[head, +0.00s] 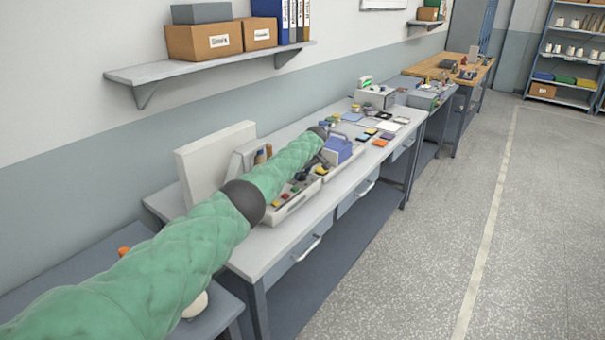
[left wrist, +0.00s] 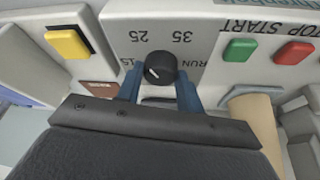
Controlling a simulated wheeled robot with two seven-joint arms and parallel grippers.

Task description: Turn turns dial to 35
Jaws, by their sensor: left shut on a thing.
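The turns dial (left wrist: 161,66) is a round black knob with a short white mark on its face, on a light grey panel in the left wrist view. The numbers 15, 25 and 35 and the word RUN stand around it, upside down. The white mark lies on the left part of the knob, nearest the 15 side. My left gripper (left wrist: 160,86) has its blue fingers on both sides of the dial, shut on it. In the head view my left arm reaches over the bench and hides the dial. My right gripper is out of view.
A green button (left wrist: 238,50), a red button (left wrist: 293,51) and a yellow button (left wrist: 68,42) flank the dial. A tan cylinder (left wrist: 258,115) stands close right of my gripper. The floor (head: 400,255) at right is clear.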

